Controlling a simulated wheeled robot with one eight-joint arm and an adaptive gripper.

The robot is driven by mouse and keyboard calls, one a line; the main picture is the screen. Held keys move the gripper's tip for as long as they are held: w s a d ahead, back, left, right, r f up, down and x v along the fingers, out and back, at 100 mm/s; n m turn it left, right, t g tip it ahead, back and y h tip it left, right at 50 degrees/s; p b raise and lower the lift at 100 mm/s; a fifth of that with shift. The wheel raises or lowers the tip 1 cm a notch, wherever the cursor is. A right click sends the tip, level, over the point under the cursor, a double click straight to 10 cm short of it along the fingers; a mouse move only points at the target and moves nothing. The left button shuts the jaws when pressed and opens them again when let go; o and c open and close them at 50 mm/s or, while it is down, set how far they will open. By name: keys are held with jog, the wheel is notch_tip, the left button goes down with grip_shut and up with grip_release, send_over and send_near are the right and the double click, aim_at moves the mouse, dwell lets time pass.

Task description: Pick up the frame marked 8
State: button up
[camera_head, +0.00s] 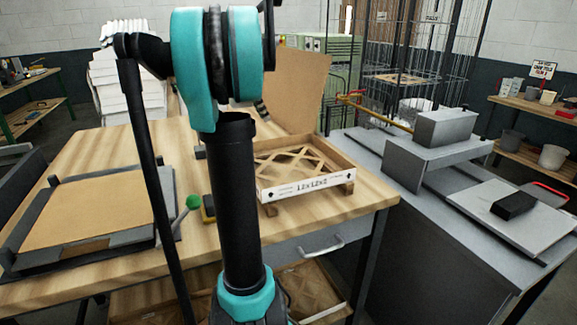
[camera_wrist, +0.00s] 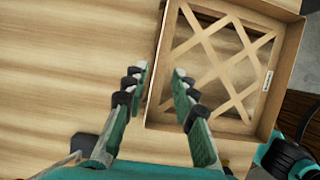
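A shallow cardboard-edged frame (camera_head: 306,187) with a crisscross lattice sits on the wooden table, raised on small wooden blocks. Its white front wall carries dark printing too small to read surely; I cannot make out an 8. In the wrist view the frame (camera_wrist: 215,122) fills the upper right, with a small white label on its right inner wall. My gripper (camera_wrist: 160,69) is open and empty. In the wrist view the frame's left wall lies between its fingertips; I cannot tell the height gap. In the head view my arm hides most of the gripper.
The wooden table (camera_head: 100,150) bears a flat board fixture (camera_head: 85,215) at left and a green round-headed tool (camera_head: 193,202). A brown panel (camera_head: 295,90) stands behind the frame. More lattice frames (camera_head: 310,285) lie below the table. A grey bench (camera_head: 400,205) stands at right.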

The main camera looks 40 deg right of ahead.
aim_at(275, 139)
jog(key=x, duration=1.1)
jog(key=shift+w+f, duration=0.1)
jog(key=shift+f, duration=0.2)
grip_shut()
